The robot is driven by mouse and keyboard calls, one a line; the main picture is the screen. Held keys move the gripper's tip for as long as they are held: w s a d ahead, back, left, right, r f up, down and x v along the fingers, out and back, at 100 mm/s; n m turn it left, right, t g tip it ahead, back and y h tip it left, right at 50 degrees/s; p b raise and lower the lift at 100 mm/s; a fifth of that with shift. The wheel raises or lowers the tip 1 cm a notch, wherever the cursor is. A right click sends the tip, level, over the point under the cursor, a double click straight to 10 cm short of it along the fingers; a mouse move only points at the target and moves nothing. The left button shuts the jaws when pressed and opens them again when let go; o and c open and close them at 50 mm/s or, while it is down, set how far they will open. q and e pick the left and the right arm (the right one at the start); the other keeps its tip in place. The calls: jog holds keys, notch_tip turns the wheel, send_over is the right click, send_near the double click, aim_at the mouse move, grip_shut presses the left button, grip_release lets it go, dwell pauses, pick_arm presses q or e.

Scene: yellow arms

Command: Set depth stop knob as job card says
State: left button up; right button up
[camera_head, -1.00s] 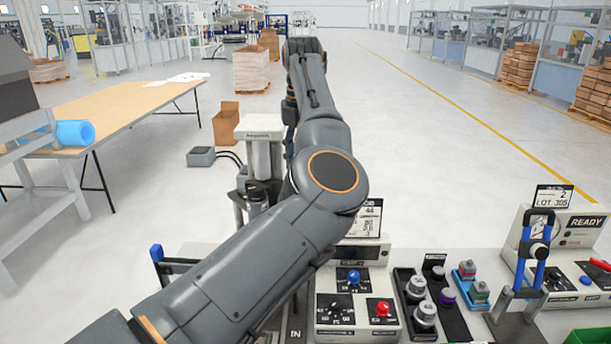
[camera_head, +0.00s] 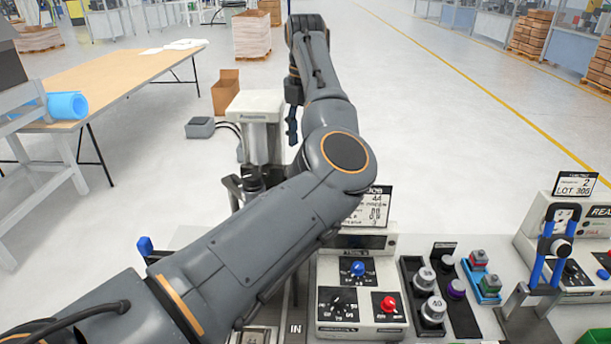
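A white control box (camera_head: 331,334) stands on the bench with a black knob (camera_head: 338,300) on a numbered scale, a blue knob (camera_head: 358,268) and a red knob (camera_head: 388,303). I cannot read which one is the depth stop. A card (camera_head: 376,207) stands behind the box; "44" shows, but other text is too small and the arm hides its left part. My grey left arm crosses from the bottom left, past the card, to the top middle. My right gripper is not in view.
Right of the box are a black tray (camera_head: 408,266) with silver knobs, a purple-topped piece (camera_head: 456,288) and red and green blocks (camera_head: 479,260). A blue-posted fixture (camera_head: 540,270) and a "LOT 305" sign (camera_head: 577,185) stand further right. A white-topped machine (camera_head: 256,104) is behind the arm.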

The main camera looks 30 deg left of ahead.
pick_arm(q)
notch_tip(320, 180, down, 4)
jog(key=shift+r+p, duration=0.2)
jog(key=shift+p, duration=0.55)
notch_tip(320, 180, down, 6)
jog(key=shift+w+p, duration=0.1)
jog(key=shift+p, duration=1)
jog(key=shift+f, duration=0.65)
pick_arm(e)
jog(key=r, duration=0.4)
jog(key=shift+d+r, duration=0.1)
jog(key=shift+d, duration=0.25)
pick_arm(q)
jog(key=c, duration=0.9)
grip_shut()
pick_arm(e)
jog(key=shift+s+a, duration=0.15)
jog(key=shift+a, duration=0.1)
